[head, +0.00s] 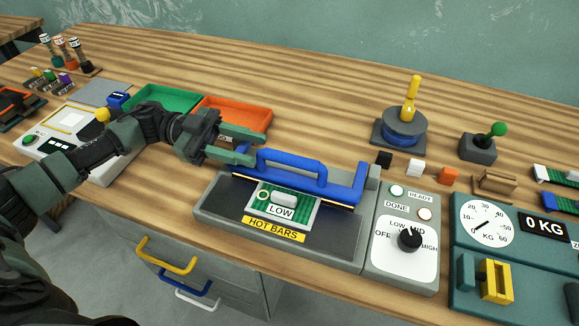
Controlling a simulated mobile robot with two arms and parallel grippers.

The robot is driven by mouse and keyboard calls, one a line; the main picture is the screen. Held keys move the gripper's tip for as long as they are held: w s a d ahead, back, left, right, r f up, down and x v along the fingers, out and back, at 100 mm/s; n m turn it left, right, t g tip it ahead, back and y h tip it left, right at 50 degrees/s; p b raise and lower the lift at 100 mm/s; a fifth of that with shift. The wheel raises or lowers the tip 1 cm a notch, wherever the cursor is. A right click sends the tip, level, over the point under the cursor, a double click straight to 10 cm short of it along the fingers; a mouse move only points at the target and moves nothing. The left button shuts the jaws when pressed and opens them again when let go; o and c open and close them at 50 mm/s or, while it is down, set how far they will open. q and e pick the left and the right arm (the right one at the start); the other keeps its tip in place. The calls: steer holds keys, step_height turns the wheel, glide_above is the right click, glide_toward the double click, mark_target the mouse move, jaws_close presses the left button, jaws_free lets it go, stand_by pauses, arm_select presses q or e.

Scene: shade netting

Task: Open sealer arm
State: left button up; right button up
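The sealer (340,249) is a grey unit on the wooden bench, with a yellow HOT BARS label on its front. Its blue sealer arm (338,190) lies low along the back of the base, with a raised blue handle (290,157) on top. A green mesh piece (305,216) with a LOW tag lies in front of the arm. My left gripper (257,148) is at the left end of the handle, its two fingers spread apart. I cannot tell whether it touches the handle. My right gripper is out of view.
A control panel (405,235) with a black dial adjoins the sealer's right side. Green (165,99) and orange (233,113) trays stand behind my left gripper. A scale (515,240) is at far right. Drawers with coloured handles are below the bench edge.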

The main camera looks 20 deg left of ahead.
arm_select(q)
steer(key=p, duration=0.1)
glide_toward(316, 165)
steer(key=shift+w+d+f, duration=0.1)
steer(key=shift+d+f, duration=0.05)
steer(key=shift+d, duration=0.9)
steer(key=shift+d+f, duration=0.2)
steer(key=shift+d, duration=0.9)
jaws_close()
steer(key=shift+r, duration=0.1)
